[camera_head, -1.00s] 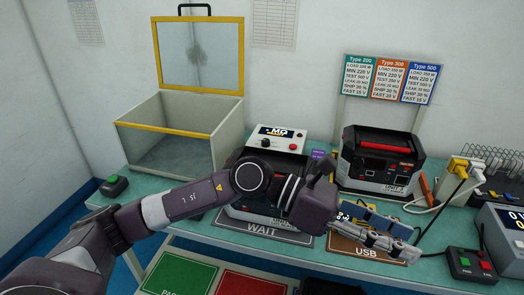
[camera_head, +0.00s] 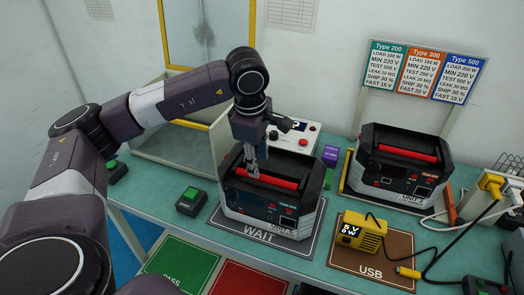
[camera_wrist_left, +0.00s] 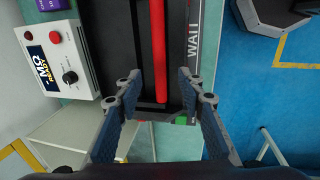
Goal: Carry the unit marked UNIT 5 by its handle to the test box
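A dark unit (camera_head: 262,205) with a red handle (camera_head: 265,180) stands on the WAIT mat (camera_head: 236,228); its small label is hard to read and may say UNIT 5. My left gripper (camera_head: 254,170) points down at the handle. In the left wrist view my left gripper (camera_wrist_left: 160,78) is open, its fingers apart on either side of the line of the red handle (camera_wrist_left: 158,50). I cannot tell how far above the handle they are. The test box (camera_head: 221,140) stands behind my left arm, its yellow-framed lid (camera_head: 163,40) raised. My right gripper is not in view.
A second dark unit (camera_head: 398,172) stands at right. A yellow USB meter (camera_head: 361,234) sits on the USB mat (camera_head: 338,258), with a cable. A green-button box (camera_head: 190,201) is left of the WAIT mat. The white MQ instrument (camera_head: 308,138) stands behind the unit.

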